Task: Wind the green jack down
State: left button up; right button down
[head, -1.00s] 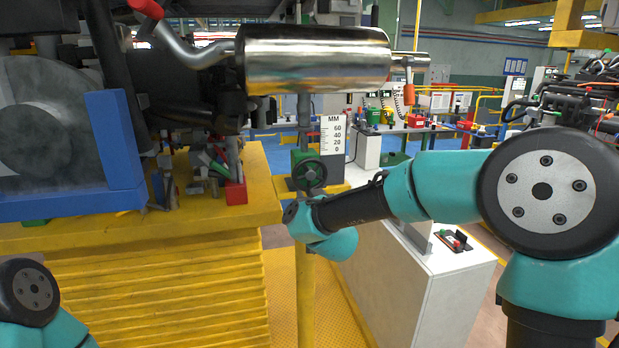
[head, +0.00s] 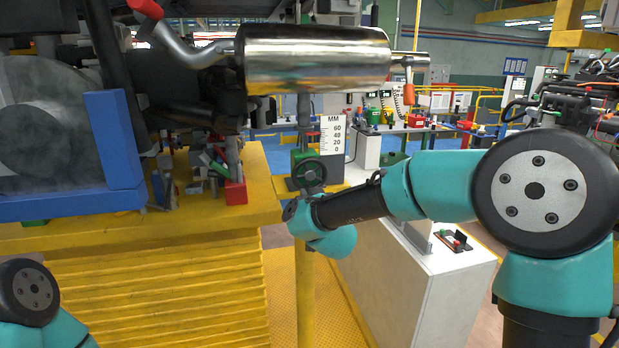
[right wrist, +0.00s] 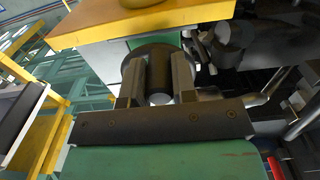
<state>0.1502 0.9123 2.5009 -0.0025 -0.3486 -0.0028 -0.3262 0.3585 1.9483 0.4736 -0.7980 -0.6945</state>
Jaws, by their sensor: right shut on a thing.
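The green jack (head: 298,158) stands at the centre of the head view, with a dark handwheel (head: 309,171) on its near side. Its post rises to the shiny silver muffler (head: 315,58) above. A white MM scale (head: 333,134) marked 0 to 60 stands just right of the post. My right gripper (right wrist: 158,78) is shut on a black cylindrical handle (right wrist: 160,72), with one finger on each side of it. In the head view my right wrist is just below the handwheel and hides the fingers. Only a joint of my left arm shows at bottom left; its gripper is out of view.
A yellow platform (head: 150,228) with a blue frame (head: 112,140) and loose parts fills the left. A red block (head: 235,191) sits near its edge. A white cabinet (head: 440,300) stands below my right arm. An orange-handled part (head: 408,94) hangs at the muffler's right end.

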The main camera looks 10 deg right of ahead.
aim_at(323, 183)
jog(key=shift+d+r, duration=0.1)
jog(key=shift+d, duration=1.1)
jog(key=shift+d+r, duration=0.8)
jog(key=shift+d, duration=0.25)
